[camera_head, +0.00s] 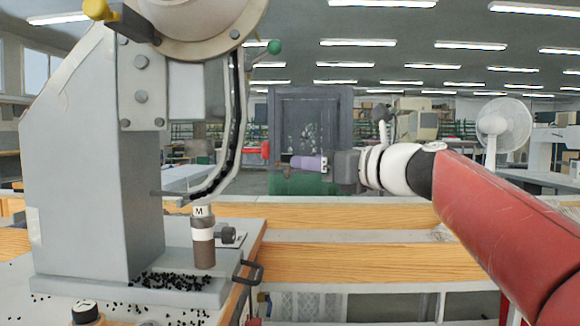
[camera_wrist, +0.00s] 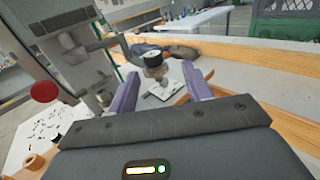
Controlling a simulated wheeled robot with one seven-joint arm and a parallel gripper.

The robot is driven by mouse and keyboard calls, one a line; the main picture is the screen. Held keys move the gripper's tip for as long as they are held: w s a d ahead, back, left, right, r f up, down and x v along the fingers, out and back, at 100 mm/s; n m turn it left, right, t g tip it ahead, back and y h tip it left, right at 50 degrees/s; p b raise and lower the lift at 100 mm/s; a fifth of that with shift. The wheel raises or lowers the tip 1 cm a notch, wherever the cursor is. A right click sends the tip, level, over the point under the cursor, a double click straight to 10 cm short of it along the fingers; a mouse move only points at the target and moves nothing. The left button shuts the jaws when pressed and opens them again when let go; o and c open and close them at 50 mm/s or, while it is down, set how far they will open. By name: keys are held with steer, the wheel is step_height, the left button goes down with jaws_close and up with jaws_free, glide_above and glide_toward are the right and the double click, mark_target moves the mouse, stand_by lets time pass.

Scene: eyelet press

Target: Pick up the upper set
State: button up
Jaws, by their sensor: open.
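In the head view, a brown cylinder (camera_head: 204,255) with a white band and a white top marked "M" stands upright on the press base. A second small piece (camera_head: 85,313) with a dark and white top is cut off at the bottom left. I cannot tell which of them is the upper set. My gripper (camera_head: 308,163) is open, above and to the right of the "M" cylinder, apart from it. In the wrist view, a small dark-topped piece with a white ring (camera_wrist: 153,60) shows beyond and between the open purple fingers (camera_wrist: 160,90). The gripper is empty.
The grey press (camera_head: 95,170) stands at left, with its large wheel overhead and a green knob (camera_head: 275,46). A red ball (camera_wrist: 43,92) shows at left in the wrist view. Black beads (camera_head: 175,281) lie scattered on the base. Wooden rails (camera_head: 340,262) run to the right.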

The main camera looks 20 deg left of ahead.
mark_target(293, 155)
steer(key=x, duration=0.2)
steer(key=p+x, duration=0.1)
steer(key=r+x, duration=0.1)
steer(key=x, duration=0.1)
steer(key=shift+s+a, duration=0.3)
steer(key=shift+a, duration=0.2)
steer(key=shift+w+a+p, duration=0.2)
steer(key=shift+a+p, duration=0.1)
steer(key=shift+a, duration=0.05)
steer(key=c, duration=1.1)
